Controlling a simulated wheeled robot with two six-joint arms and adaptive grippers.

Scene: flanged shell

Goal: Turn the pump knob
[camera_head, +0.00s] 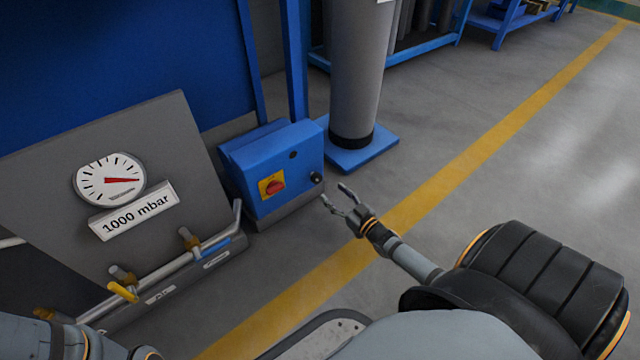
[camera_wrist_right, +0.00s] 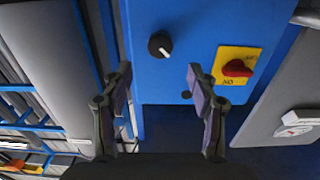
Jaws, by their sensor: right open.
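The pump knob appears to be the small black knob (camera_head: 317,178) on the right of the blue box (camera_head: 285,163). In the right wrist view the black knob (camera_wrist_right: 160,45) has a white pointer and lies ahead, between the lines of the fingers. My right gripper (camera_head: 335,195) is open and empty, just in front of the box, apart from the knob. Its two fingers (camera_wrist_right: 159,82) also show in the wrist view. A red rotary switch (camera_head: 273,185) on a yellow plate sits left of the knob. My left gripper is out of view.
A gauge (camera_head: 109,180) and a 1000 mbar sign (camera_head: 136,214) are on a grey slanted panel at left, above pipes with yellow valve handles (camera_head: 122,291). A grey column (camera_head: 358,70) stands behind the box. The floor at right is clear.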

